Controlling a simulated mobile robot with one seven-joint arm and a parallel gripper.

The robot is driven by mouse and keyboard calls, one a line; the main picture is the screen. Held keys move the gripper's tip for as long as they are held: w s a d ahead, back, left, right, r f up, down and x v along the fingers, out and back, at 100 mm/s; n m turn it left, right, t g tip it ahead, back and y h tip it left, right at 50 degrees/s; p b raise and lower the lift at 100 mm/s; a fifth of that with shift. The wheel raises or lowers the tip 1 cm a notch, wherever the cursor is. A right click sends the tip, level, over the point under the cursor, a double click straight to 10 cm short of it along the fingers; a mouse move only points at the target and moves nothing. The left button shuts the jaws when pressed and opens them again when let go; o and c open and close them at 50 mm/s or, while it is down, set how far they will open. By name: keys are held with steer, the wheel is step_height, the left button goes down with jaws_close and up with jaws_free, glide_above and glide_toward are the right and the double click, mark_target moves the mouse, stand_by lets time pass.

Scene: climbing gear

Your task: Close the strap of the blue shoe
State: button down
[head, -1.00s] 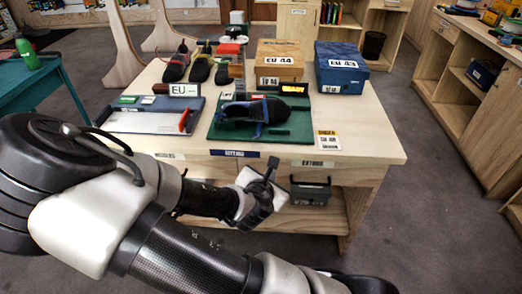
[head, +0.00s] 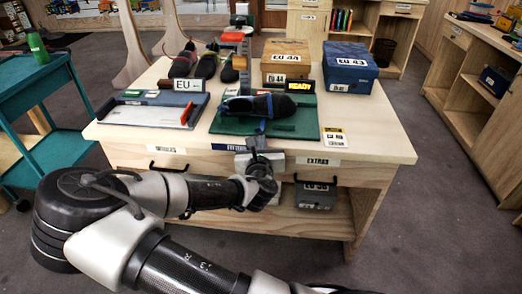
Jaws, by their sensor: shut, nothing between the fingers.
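A dark shoe with blue trim (head: 278,104) lies on a green mat (head: 308,128) near the table's front, its toe to the right. A blue strap (head: 262,126) shows at its near side and hangs down toward the mat's front edge. My gripper (head: 253,141) is at the table's front edge, just short of the mat, with its fingers pointing up toward the strap. It is shut and empty. Whether the fingertips touch the strap cannot be told. The strap's lower end is partly hidden by the gripper.
A sizing board (head: 155,114) with an EU sign lies left of the mat. Shoe boxes, orange-brown (head: 286,60) and blue (head: 350,65), stand behind, with a READY display (head: 291,86) before them. Several shoes stand at the back left. The table's right front corner (head: 385,150) is clear.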

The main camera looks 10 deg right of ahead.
mark_target(260, 131)
steer(key=shift+w+d+f, duration=0.1)
steer(key=shift+w, duration=0.25)
step_height(260, 131, up, 5)
steer(key=g+p, duration=0.3)
steer(key=p, duration=1)
steer(key=shift+w, duration=0.15)
steer(key=r+g+p, duration=0.1)
steer(key=p, duration=0.2)
steer(key=w+g+p, duration=0.1)
steer(key=g+p, duration=0.1)
steer(key=p, duration=0.1)
steer(key=shift+r+y, duration=0.4)
steer(key=w+r+p, duration=0.1)
steer(key=w+r, duration=0.2)
steer(key=shift+d, duration=0.1)
steer(key=shift+w+d+r, duration=0.15)
steer(key=shift+w+r, duration=0.25)
steer(key=shift+w, duration=0.35)
steer(key=shift+w+d+r, duration=0.15)
steer(key=shift+w+r, duration=0.2)
steer(key=shift+w, duration=0.45)
